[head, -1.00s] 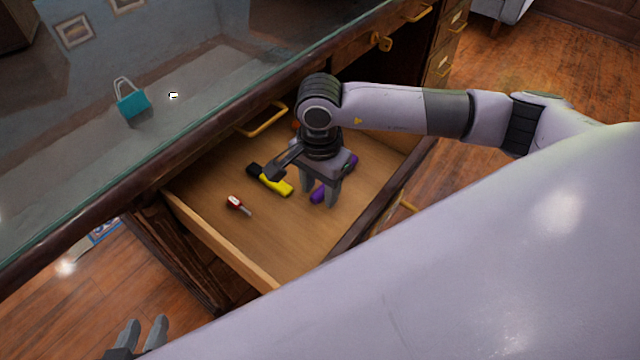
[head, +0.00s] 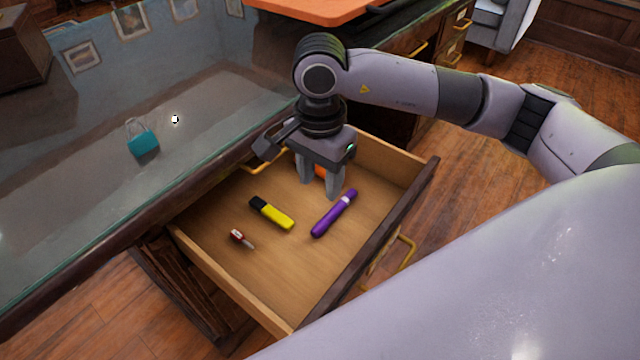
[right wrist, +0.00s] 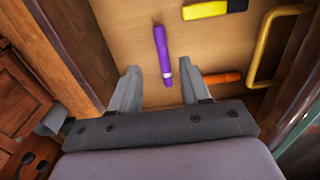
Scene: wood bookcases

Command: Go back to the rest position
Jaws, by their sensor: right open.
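My right gripper (head: 320,184) is open and empty above the open wooden drawer (head: 275,262). Its fingers point down, and in the right wrist view the gripper (right wrist: 168,82) has a purple marker (right wrist: 163,55) below and between its fingertips, apart from them. In the head view the purple marker (head: 334,213) lies on the drawer floor to the right of a yellow highlighter (head: 272,213) with a black cap. A small red and white item (head: 241,238) lies near the drawer's left side. My left gripper does not show now.
A glass-topped desk (head: 90,190) stands over the drawer, with a teal padlock-like object (head: 142,143) on or under the glass. An orange item (head: 320,170) is partly hidden behind my right gripper. A grey chair (head: 495,22) stands far back. Wooden floor (head: 465,215) is open at right.

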